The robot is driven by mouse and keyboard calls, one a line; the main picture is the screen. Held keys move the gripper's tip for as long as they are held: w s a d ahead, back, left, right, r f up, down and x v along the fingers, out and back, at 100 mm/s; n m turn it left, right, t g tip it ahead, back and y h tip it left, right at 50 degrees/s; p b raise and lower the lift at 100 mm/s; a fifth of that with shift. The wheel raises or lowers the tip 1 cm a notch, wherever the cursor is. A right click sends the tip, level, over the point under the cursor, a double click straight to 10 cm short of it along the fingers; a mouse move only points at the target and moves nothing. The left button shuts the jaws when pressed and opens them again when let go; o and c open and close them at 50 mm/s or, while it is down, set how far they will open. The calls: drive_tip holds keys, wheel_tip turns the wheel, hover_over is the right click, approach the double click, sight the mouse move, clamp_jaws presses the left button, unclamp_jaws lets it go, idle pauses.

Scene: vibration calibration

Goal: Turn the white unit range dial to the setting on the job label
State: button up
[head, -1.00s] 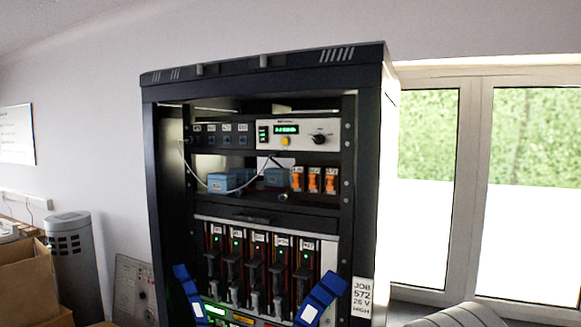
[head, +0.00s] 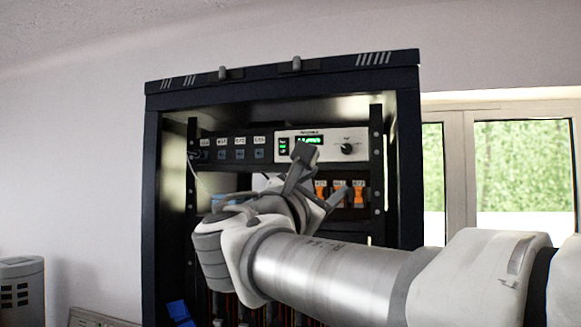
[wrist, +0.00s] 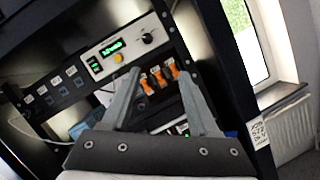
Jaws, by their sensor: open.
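The white unit (head: 285,148) sits in the rack's upper bay, with a green display and a black range dial (head: 347,148) at its right. The wrist view shows the white unit (wrist: 95,68) and the dial (wrist: 147,37) beyond my fingertips; the dial's setting is too small to read. My gripper (head: 322,178) is open and empty, below and in front of the unit, apart from the dial. In the wrist view my gripper (wrist: 157,58) has its fingers spread. The job label (wrist: 258,133) is on the rack's right post, unreadable now; earlier it read JOB 572, 26 V, HIGH.
Orange-handled switches (wrist: 157,76) sit just below the unit, close to my fingers. A row of blue switches (wrist: 62,86) is left of it. The rack's dark frame (head: 405,170) bounds the bay. A window (head: 520,170) is at the right.

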drive_tip(key=a+r, duration=0.2)
drive_tip(key=p, duration=0.5)
approach(345, 149)
drive_tip(key=shift+n+t, duration=0.4)
drive_tip(key=x, duration=0.9)
drive_tip(key=shift+d+f, duration=0.1)
drive_tip(key=shift+f, duration=0.2)
clamp_jaws()
